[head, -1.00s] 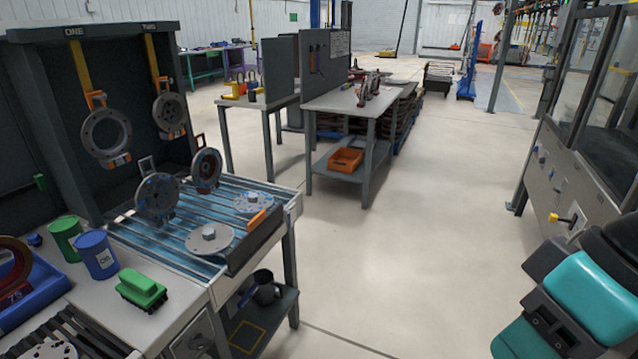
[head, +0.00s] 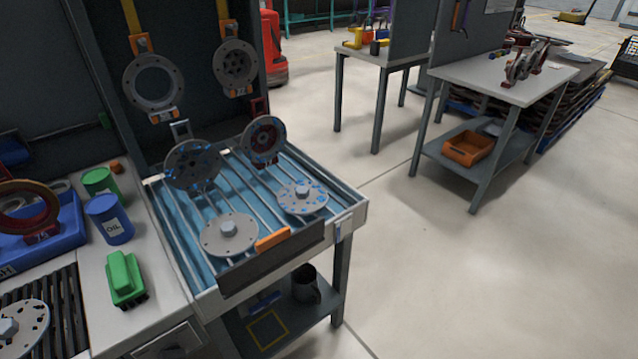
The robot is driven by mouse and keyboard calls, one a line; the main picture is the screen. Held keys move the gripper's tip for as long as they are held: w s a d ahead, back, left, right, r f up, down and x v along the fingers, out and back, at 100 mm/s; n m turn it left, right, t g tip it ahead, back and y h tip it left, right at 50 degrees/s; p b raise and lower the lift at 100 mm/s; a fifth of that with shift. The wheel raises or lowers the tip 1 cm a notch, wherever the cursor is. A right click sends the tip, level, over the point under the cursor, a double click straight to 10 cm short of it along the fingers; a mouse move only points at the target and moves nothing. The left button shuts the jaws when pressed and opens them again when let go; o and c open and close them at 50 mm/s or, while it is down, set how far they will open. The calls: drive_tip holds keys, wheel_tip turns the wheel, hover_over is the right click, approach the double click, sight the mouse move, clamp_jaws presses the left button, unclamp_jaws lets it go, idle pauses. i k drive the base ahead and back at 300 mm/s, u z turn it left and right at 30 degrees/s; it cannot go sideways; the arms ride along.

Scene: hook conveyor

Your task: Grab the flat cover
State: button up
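Several round flanged discs are in view, and I cannot tell for sure which is the flat cover. A plain grey disc with a raised hub (head: 229,236) lies flat at the front of the blue slatted tray (head: 178,235). A grey disc with blue spots and a hub (head: 303,197) lies flat to its right. A dark blue-spotted disc (head: 192,165) and a dark disc with a reddish centre (head: 264,140) stand upright behind them. Another grey disc with a hub (head: 20,325) is cut off at the lower left. My gripper is not in view.
A grey ring (head: 134,85) and a holed disc (head: 235,75) hang from yellow straps. A green brush (head: 123,278), blue oil can (head: 108,220) and green can (head: 100,185) stand left of the tray. An orange-handled tool (head: 273,240) lies at its front.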

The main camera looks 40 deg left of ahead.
sight(299, 197)
drive_tip(key=u, duration=0.3)
drive_tip(key=i, duration=0.75)
drive_tip(key=u, duration=1.25)
drive_tip(key=i, duration=0.65)
drive_tip(key=u, duration=0.65)
